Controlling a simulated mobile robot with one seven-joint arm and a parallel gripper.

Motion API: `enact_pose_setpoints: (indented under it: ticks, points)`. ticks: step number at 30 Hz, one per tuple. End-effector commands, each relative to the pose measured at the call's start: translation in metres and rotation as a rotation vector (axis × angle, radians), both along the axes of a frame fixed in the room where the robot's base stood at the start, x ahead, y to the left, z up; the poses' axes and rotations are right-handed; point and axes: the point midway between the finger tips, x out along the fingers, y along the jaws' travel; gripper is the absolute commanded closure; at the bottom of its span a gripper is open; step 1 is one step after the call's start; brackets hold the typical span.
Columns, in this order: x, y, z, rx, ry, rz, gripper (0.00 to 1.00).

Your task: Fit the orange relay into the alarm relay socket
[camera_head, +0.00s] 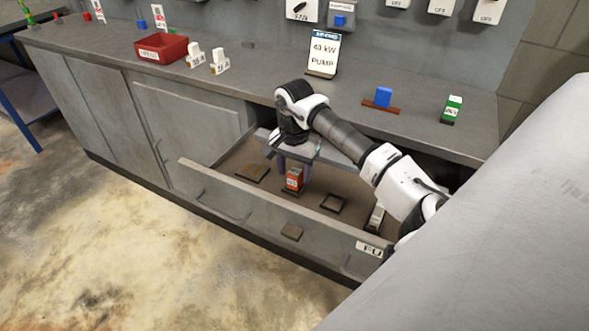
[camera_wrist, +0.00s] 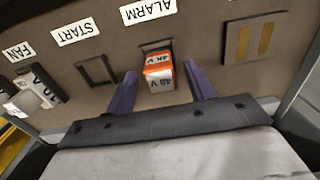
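The orange relay (camera_head: 294,179), with white bands marked 48 V, stands upright in the open drawer. In the wrist view the relay (camera_wrist: 158,72) is at the alarm relay socket (camera_wrist: 155,44), whose dark edge shows just behind it beside the upside-down ALARM label (camera_wrist: 147,9). The relay hides most of the socket, and I cannot tell how deep it sits. My gripper (camera_wrist: 163,90) is open, with one purple finger on each side of the relay and a visible gap to both. In the head view my gripper (camera_head: 294,166) reaches down into the drawer over the relay.
An empty START socket (camera_wrist: 97,70) and a white relay (camera_wrist: 38,86) by the FAN label lie to the left in the wrist view. A socket with tan strips (camera_wrist: 254,38) lies to the right. The drawer front (camera_head: 270,210) and counter (camera_head: 240,75) bound the space.

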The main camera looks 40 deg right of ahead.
Motion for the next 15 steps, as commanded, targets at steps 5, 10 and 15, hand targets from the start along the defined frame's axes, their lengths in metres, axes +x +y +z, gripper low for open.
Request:
enact_pose_setpoints:
  ticks: [5, 10, 15]
  points:
    - [0.000, 0.000, 0.000, 0.000, 0.000, 0.000, 0.46]
    - [0.000, 0.000, 0.006, 0.001, -0.001, 0.000, 0.46]
    - [0.001, -0.001, 0.032, -0.005, -0.002, -0.001, 0.46]
